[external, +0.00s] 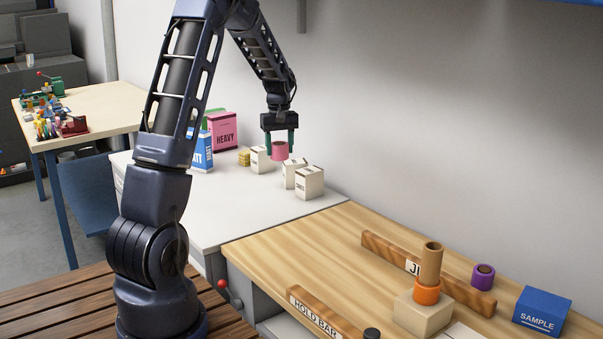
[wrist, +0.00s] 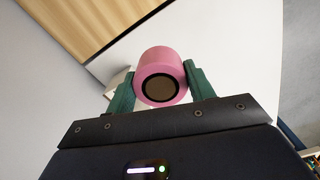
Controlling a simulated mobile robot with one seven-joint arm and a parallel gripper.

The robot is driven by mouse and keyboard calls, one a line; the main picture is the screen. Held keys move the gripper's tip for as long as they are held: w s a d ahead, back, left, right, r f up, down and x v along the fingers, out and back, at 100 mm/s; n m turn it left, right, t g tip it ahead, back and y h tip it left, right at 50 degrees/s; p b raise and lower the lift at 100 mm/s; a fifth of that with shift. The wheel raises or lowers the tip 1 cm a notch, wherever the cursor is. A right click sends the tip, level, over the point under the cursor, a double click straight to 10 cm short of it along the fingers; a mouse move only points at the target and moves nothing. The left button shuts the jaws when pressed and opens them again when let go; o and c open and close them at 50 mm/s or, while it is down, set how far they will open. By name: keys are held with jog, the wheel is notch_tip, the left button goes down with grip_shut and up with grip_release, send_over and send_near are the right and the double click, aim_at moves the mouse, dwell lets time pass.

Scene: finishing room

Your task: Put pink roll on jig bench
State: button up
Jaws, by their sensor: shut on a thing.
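The pink roll (external: 280,150) is a short pink cylinder with a dark core. My gripper (external: 280,145) is shut on it, with one green finger on each side, above the white counter (external: 215,215). In the wrist view the pink roll (wrist: 162,75) sits between the two fingers of my gripper (wrist: 160,88), its round end facing the camera. The jig bench (external: 300,245) is the wooden-topped bench at the front right, apart from the roll.
White boxes (external: 309,183) stand close by the roll on the counter, with a pink HEAVY box (external: 222,131) to the left. The bench holds a wooden jig bar (external: 460,285), an orange roll (external: 427,292) on a block, a purple roll (external: 483,276) and a blue SAMPLE box (external: 541,311). Its left part is clear.

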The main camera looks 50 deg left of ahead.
jog(key=w+d+m, duration=0.2)
jog(key=w+d, duration=0.4)
jog(key=d, duration=0.3)
jog(key=w+d+m, duration=0.2)
jog(key=w+d, duration=0.4)
jog(key=d, duration=0.3)
jog(key=m, duration=0.4)
send_over(409, 248)
notch_tip(409, 248, down, 20)
jog(key=shift+w+r, duration=0.1)
jog(key=o, duration=1)
jog(key=shift+c, duration=0.2)
jog(key=shift+o, duration=0.2)
